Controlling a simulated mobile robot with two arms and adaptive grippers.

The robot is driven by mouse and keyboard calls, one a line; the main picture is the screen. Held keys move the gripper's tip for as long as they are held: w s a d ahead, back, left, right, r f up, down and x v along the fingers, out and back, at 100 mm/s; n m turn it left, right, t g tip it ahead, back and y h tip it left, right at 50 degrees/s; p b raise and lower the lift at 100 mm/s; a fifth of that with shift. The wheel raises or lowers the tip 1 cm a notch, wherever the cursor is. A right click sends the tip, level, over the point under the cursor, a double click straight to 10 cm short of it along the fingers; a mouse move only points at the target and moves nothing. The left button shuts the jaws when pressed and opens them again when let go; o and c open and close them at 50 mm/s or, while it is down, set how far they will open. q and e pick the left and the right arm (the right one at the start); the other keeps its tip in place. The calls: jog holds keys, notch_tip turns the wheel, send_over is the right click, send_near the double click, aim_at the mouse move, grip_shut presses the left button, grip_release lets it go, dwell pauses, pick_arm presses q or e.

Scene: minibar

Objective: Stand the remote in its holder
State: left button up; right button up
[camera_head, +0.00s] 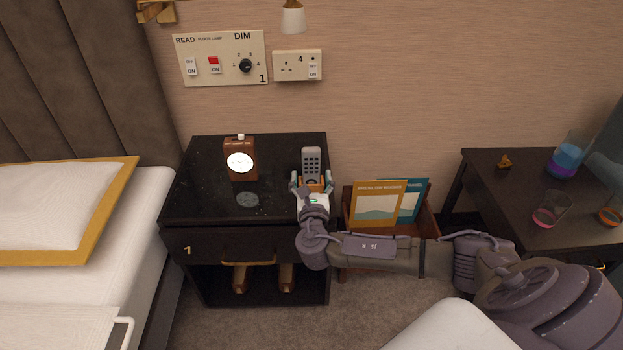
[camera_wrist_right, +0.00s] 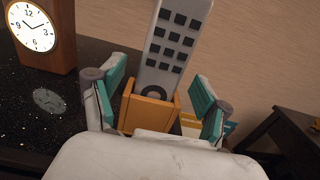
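The grey remote (camera_head: 311,160) with dark buttons stands nearly upright on the nightstand (camera_head: 195,200). In the wrist view the remote (camera_wrist_right: 172,45) has its lower end inside the orange-brown holder (camera_wrist_right: 149,113), its front wall facing me. The holder (camera_head: 314,185) is partly hidden by my right gripper in the head view. My right gripper (camera_head: 311,186) is open at the nightstand's right side. In the wrist view its teal-padded fingers (camera_wrist_right: 158,103) are spread on both sides of the holder, with visible gaps. My left gripper is not in view.
A wooden clock (camera_head: 241,160) and a dark round disc (camera_head: 248,200) are on the nightstand to the left. A rack with booklets (camera_head: 376,204) stands to the right. A side table (camera_head: 503,190) with glasses is farther right. The bed is at left.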

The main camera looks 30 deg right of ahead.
jog(key=shift+s, duration=0.1)
jog(key=shift+s+a+f, duration=0.1)
jog(key=shift+s+a, duration=0.1)
jog(key=shift+a, duration=0.05)
jog(key=v, duration=1.1)
jog(key=shift+s, duration=0.2)
